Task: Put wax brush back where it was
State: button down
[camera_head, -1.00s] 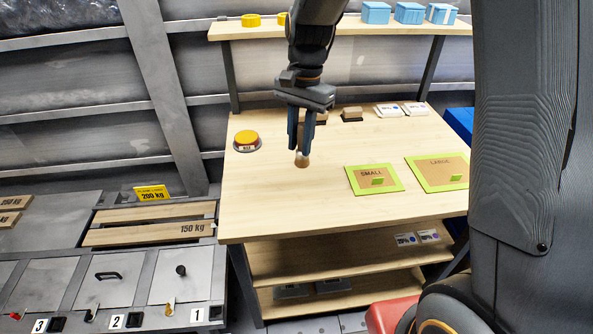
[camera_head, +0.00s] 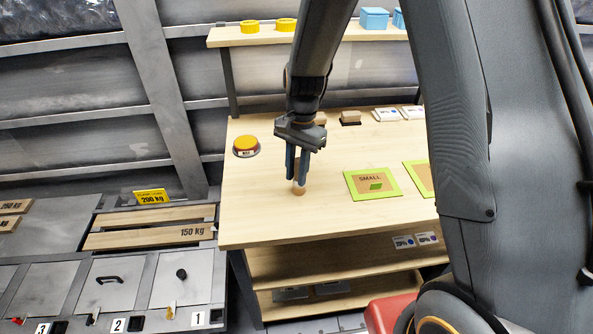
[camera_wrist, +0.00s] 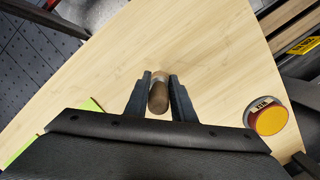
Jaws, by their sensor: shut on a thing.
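My gripper (camera_head: 297,182) points down over the wooden table, left of the green SMALL mat. It is shut on a small brown, rounded wooden piece, which I take to be the wax brush (camera_head: 299,190); only its lower end shows below the fingertips in the head view. In the wrist view the brush (camera_wrist: 158,95) sits between the two dark fingers (camera_wrist: 159,88). I cannot tell whether its lower end touches the tabletop.
The table (camera_head: 270,210) is clear around the gripper. A yellow button (camera_head: 246,144) stands at the left edge. The SMALL mat (camera_head: 372,184) lies to the right. Wooden-topped blocks (camera_head: 350,118) and white cards (camera_head: 388,114) stand at the back, below a shelf (camera_head: 260,36).

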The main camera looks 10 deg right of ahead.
jog(key=shift+f, duration=0.1)
jog(key=c, duration=1.5)
grip_release()
jog(key=r, duration=0.4)
jog(key=w+r+b, duration=0.1)
jog(key=r, duration=0.3)
jog(key=d+r+b, duration=0.1)
jog(key=r, duration=0.2)
jog(key=shift+w+r, duration=0.2)
jog(key=shift+r, duration=0.2)
jog(key=shift+s+d, duration=0.25)
jog(key=s+d+f+n, duration=0.1)
jog(key=s+d+n, duration=0.2)
jog(key=s, duration=0.2)
jog(key=s+d+f+n+t, duration=0.1)
jog(key=s+d+n, duration=0.2)
jog(key=s, duration=0.2)
jog(key=s+d+f+n+t+h, duration=0.1)
jog(key=s+d+f+n, duration=0.1)
jog(key=s, duration=0.4)
jog(key=shift+s+d+n, duration=0.1)
jog(key=shift+d+n, duration=0.4)
jog(key=shift+d, duration=0.5)
